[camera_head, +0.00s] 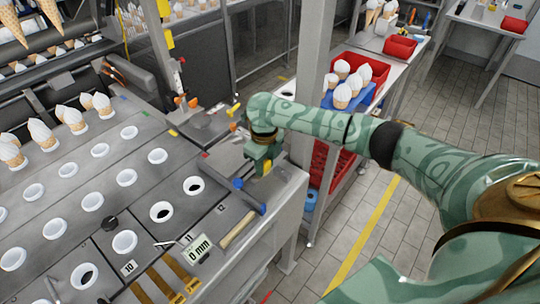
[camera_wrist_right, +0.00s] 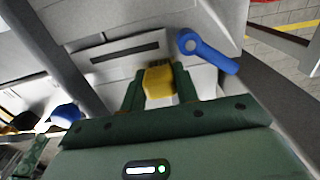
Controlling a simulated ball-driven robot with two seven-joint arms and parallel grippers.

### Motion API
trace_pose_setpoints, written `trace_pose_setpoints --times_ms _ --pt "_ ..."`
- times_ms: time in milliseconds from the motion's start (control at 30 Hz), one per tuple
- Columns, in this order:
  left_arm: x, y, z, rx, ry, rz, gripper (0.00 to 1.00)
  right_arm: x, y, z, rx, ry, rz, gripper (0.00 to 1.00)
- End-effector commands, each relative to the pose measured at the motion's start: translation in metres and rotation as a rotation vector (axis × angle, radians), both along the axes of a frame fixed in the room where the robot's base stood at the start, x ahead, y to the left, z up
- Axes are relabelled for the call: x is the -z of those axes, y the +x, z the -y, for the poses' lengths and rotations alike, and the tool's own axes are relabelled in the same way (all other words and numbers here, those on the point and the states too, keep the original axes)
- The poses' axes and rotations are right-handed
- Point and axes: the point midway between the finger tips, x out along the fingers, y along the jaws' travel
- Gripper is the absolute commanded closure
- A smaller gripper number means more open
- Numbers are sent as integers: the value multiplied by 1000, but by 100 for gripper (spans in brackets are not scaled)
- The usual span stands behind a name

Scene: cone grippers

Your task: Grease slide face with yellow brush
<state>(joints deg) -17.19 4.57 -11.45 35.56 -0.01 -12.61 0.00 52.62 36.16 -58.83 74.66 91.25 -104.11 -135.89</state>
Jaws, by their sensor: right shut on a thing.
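My right gripper (camera_head: 262,166) is at the right end of the grey machine, its arm coming in from the right. In the right wrist view the gripper (camera_wrist_right: 157,85) is shut on the yellow brush (camera_wrist_right: 159,83), a small yellow block between the two green fingers. A bit of its yellow also shows in the head view (camera_head: 267,167). The brush's front end is close to a pale grey metal face with a dark slot (camera_wrist_right: 124,55). This may be the slide face; I cannot tell whether the brush touches it. My left gripper is not in view.
A blue lever (camera_wrist_right: 207,51) is just right of the brush in the wrist view. In the head view, a wooden-handled tool (camera_head: 238,229) and a "0 mm" gauge (camera_head: 198,249) lie on the machine top. A red crate (camera_head: 378,72) with cones stands behind my arm.

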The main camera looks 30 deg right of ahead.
Motion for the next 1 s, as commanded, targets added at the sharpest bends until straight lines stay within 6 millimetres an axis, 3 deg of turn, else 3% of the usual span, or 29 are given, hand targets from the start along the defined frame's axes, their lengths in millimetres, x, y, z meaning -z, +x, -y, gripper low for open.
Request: trace_pose_setpoints --times_ms 600,1000 --pt "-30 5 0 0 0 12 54 0 -15 -41 1 0 -1 88" --pt "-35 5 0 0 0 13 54 -3 -15 -41 1 -1 -2 88"
